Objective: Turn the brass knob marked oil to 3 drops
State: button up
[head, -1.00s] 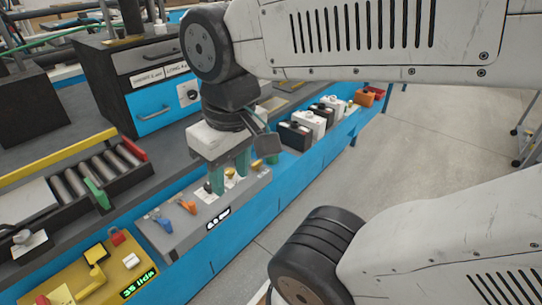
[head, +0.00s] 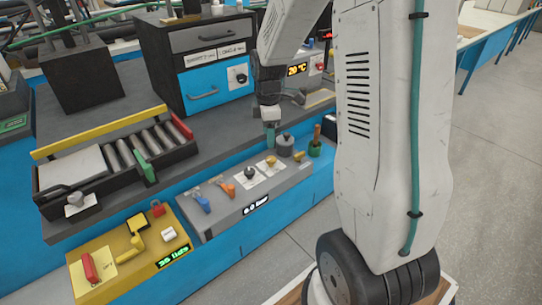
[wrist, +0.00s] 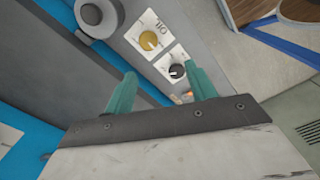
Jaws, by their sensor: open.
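The brass knob (head: 270,160) sits on a white card on the top of a grey control box (head: 228,214). In the wrist view the brass knob (wrist: 150,40) has a dark pointer line, and its card reads OIL. The scale marks are too small to read. A black knob (wrist: 176,71) on its own card is beside it; it also shows in the head view (head: 250,172). My gripper (head: 270,146) is open and empty, behind and above the box. In the wrist view its two teal fingers (wrist: 163,73) are apart from the brass knob, which shows beyond the tips.
A grey cylinder (head: 285,141) and a green cup (head: 315,149) stand close to the brass knob. A yellow box (head: 95,248) is at front left. A roller tray (head: 42,190) lies behind.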

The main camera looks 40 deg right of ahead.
aim_at(271, 159)
jog(key=shift+n, duration=0.6)
jog(key=d+f, duration=0.1)
jog(key=f, duration=0.1)
jog(key=w+d+f, duration=0.1)
jog(key=shift+w+f, duration=0.2)
jog(key=shift+f, duration=0.2)
notch_tip(271, 159, down, 7)
jog(key=shift+f, duration=0.2)
jog(key=c, duration=1)
